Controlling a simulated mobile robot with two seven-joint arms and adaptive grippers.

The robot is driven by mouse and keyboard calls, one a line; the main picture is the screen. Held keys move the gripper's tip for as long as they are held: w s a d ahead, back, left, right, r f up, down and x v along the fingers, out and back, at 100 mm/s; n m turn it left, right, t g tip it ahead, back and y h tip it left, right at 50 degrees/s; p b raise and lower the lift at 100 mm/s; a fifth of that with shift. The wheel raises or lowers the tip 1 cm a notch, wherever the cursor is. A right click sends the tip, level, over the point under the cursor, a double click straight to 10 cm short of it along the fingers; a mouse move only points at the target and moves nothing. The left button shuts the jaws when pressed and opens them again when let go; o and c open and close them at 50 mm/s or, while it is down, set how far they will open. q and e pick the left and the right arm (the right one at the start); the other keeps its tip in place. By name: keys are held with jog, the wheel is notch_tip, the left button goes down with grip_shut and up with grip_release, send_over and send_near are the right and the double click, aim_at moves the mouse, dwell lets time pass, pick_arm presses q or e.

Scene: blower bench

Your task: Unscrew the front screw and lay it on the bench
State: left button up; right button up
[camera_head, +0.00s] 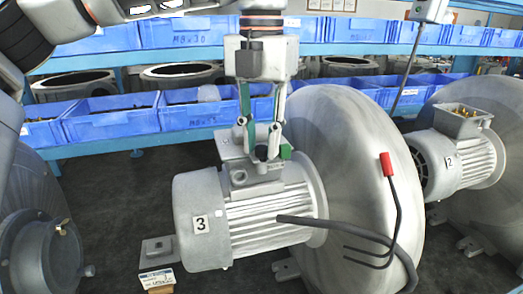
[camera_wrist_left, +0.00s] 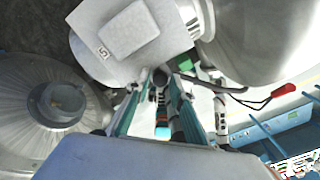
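My left gripper (camera_head: 262,152) points straight down over the terminal box (camera_head: 238,176) on top of the grey finned motor (camera_head: 208,225) labelled 3. Its fingers stand partly apart with their tips close above the box. A small dark upright part (camera_wrist_left: 160,78) shows between the fingertips in the left wrist view. I cannot tell whether the fingers touch or grip it. The front screw is not clearly distinguishable; the fingers cover much of the box. A green block (camera_head: 285,152) sits at the right of the tips. My right gripper is not in view.
A large round blower housing (camera_head: 345,140) stands right of the motor, with a red-tipped black hooked rod (camera_head: 387,165) before it. Another motor (camera_head: 438,160) labelled 2 stands further right. Blue bins (camera_head: 110,118) line the shelves behind. A tagged bracket (camera_head: 157,250) lies front left.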

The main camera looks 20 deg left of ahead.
pick_arm(q)
jog(key=m, duration=0.7)
jog(key=shift+m, duration=0.3)
jog(key=m, duration=0.3)
jog(key=shift+m, duration=0.3)
jog(key=m, duration=0.4)
grip_shut()
jog(key=n, duration=0.3)
jog(key=shift+b, duration=0.35)
jog(key=shift+r+p, duration=0.4)
jog(key=shift+r, duration=0.3)
